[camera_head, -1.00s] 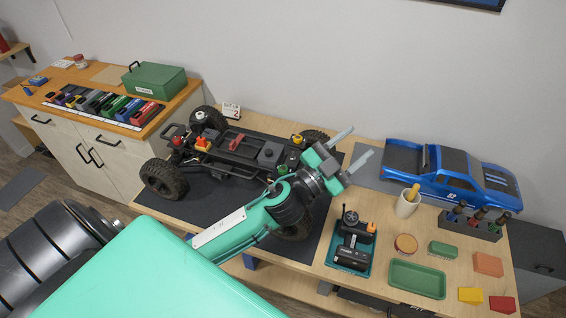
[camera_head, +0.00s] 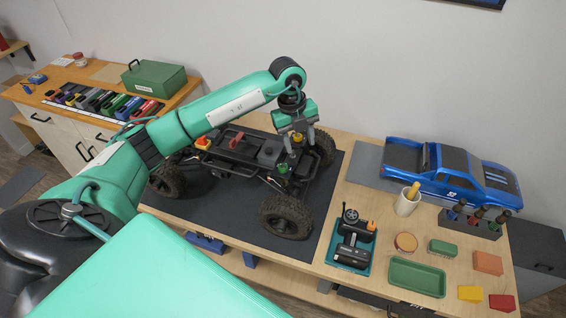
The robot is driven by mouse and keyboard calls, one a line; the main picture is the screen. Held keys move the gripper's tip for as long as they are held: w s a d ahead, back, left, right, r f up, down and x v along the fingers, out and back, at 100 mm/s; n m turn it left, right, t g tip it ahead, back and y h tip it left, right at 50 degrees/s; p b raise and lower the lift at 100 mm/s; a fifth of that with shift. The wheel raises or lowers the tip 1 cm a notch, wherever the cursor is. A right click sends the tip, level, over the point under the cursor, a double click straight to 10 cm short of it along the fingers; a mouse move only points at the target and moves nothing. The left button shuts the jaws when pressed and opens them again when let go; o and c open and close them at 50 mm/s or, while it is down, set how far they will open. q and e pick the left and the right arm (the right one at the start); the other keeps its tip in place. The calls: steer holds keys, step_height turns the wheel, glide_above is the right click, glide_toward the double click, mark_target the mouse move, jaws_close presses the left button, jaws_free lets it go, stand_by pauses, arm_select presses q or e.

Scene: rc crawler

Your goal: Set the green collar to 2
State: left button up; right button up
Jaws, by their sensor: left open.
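The RC crawler chassis (camera_head: 235,152) stands on a dark mat, its wheels showing around the frame. The green collar (camera_head: 283,169) sits on a post at the near right corner of the chassis. A yellow collar (camera_head: 297,138) sits behind it, at the far right corner. My left gripper (camera_head: 297,143) points down over that end of the chassis, open. Its fingers are around or just in front of the yellow collar; I cannot tell which. The green collar is just below the fingers in the picture. The collar's marks are too small to read. My right gripper is not in view.
A teal tray with a transmitter (camera_head: 352,240), a cup (camera_head: 407,203) and a green tray (camera_head: 417,278) stand right of the mat. The blue truck body (camera_head: 452,175) lies behind them. My left arm crosses above the chassis's left part.

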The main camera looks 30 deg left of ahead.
arm_select(q)
steer(key=r+n+y, duration=0.1)
steer(key=y, duration=0.1)
glide_above(283, 166)
steer(key=shift+g, duration=0.3)
step_height(283, 166, down, 12)
steer(key=p, duration=0.5)
steer(key=shift+s+d+f, duration=0.1)
steer(key=shift+f, duration=0.05)
steer(key=shift+f+p, duration=0.3)
steer(key=shift+f, duration=0.1)
steer(key=c, duration=1)
